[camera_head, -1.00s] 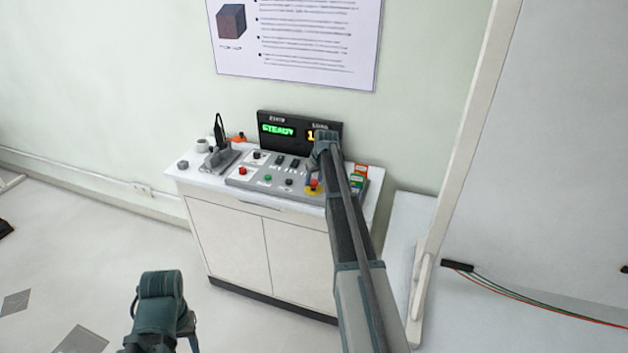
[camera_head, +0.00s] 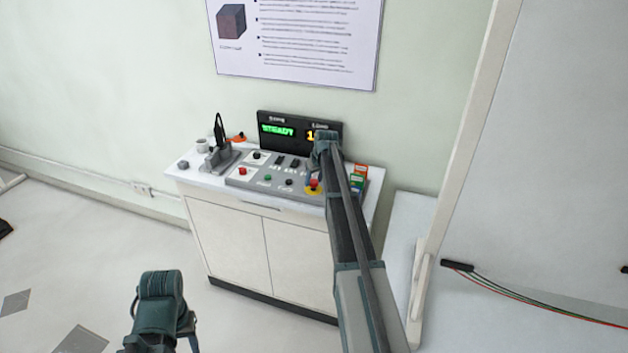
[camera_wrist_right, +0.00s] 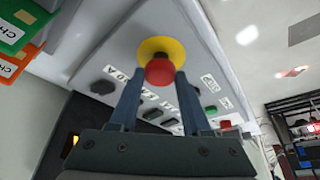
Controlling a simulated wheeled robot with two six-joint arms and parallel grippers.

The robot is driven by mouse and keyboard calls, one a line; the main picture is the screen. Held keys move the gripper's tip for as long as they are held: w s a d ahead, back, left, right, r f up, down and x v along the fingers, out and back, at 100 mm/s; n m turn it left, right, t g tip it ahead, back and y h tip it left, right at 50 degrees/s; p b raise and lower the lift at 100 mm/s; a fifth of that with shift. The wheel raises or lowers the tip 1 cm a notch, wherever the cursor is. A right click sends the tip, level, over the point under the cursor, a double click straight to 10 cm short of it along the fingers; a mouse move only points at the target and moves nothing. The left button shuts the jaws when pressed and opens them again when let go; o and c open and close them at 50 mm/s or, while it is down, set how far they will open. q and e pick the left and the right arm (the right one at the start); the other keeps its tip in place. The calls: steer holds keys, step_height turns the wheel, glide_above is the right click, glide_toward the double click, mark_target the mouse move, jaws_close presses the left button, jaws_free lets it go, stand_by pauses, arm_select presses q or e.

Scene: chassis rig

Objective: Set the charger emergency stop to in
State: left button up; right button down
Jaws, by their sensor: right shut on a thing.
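The charger emergency stop is a red mushroom button on a yellow disc (camera_head: 313,190), at the front right of the grey console in the head view. In the right wrist view its red cap (camera_wrist_right: 159,72) stands in front of the yellow disc (camera_wrist_right: 155,48). My right gripper (camera_wrist_right: 158,78) is shut on the red cap, one finger on each side. In the head view my right wrist hangs above the button and hides part of it. I cannot tell how far the cap is pressed. My left arm shows at the bottom left; its fingers cannot be made out.
The console (camera_head: 240,181) carries other buttons and switches, close to the emergency stop. A display (camera_head: 299,134) reading STEADY stands behind. Orange and green labelled blocks (camera_head: 358,178) stand just right of the button. A lever unit (camera_head: 220,158) and a cup (camera_head: 202,145) are at the left.

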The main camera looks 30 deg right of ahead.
steer(key=shift+f+b, duration=0.7)
steer(key=shift+b, duration=0.05)
steer(key=shift+s+r, duration=0.1)
steer(key=shift+r, duration=0.05)
steer(key=shift+c, duration=1.8)
jaws_free()
steer(key=p+v, duration=1.3)
steer(key=shift+r, duration=0.35)
